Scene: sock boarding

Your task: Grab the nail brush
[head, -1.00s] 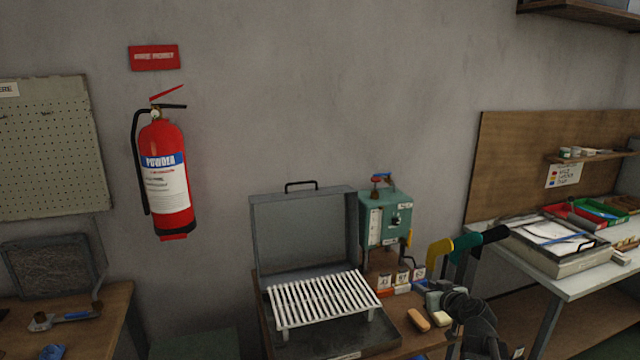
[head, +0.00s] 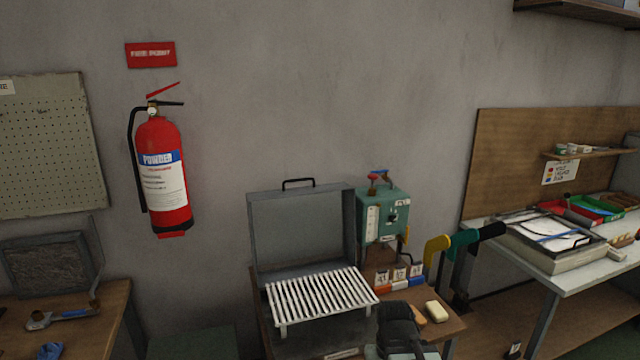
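A small tan, rounded block (head: 421,317), which looks like the nail brush, lies on the wooden bench top right of the metal case. It is partly hidden behind my dark gripper and wrist. A cream block (head: 437,312), perhaps soap, lies just right of it. My gripper (head: 402,353) is at the bottom edge of the head view, in front of the bench and left of the tan block. Its fingers are mostly hidden or cut off, so I cannot tell whether it is open or touching anything.
An open grey case (head: 303,235) with a white slatted rack (head: 318,296) stands left of the gripper. A green control box (head: 384,218) stands behind. Small numbered blocks (head: 399,275) line the bench. Yellow, green and black handles (head: 465,241) stick out at right. A white table (head: 570,280) stands further right.

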